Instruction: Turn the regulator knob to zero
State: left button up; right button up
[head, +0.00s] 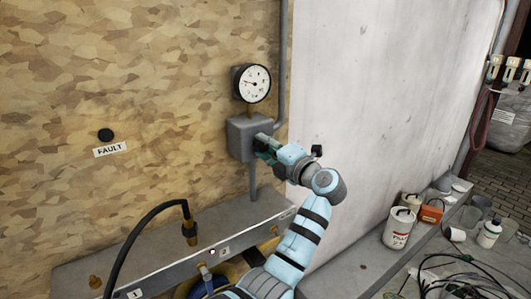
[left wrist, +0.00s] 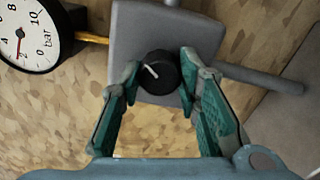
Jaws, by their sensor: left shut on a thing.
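The black regulator knob (left wrist: 160,70) with a white pointer line sits on the face of a grey box (head: 238,138) on the wall. In the left wrist view its line points to the upper left. My left gripper (head: 264,146) is shut on the knob, with one green finger on each side of it; the fingers also show in the left wrist view (left wrist: 157,82). In the head view the gripper hides the knob. The round white pressure gauge (head: 254,84) is above the box; in the left wrist view (left wrist: 28,32) its needle points near the 2. My right gripper is not in view.
A grey pipe (head: 283,60) runs up beside the box. A grey ledge (head: 190,245) with a black hose (head: 135,235) is below. A FAULT label (head: 109,150) is at left.

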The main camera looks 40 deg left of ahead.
pick_arm(q)
jog(key=n+b, duration=0.3)
jog(key=n, duration=0.2)
jog(key=shift+f+b, duration=0.2)
jog(key=shift+b, duration=0.2)
jog(key=shift+r+n+b, duration=0.15)
jog(key=shift+n+b, duration=0.6)
jog(key=shift+n, duration=0.45)
jog(key=shift+r, duration=0.1)
jog(key=o, duration=1.1)
jog(key=shift+o, duration=0.2)
jog(key=shift+w+d, duration=0.1)
jog(key=shift+d, duration=0.1)
jog(key=v, duration=1.2)
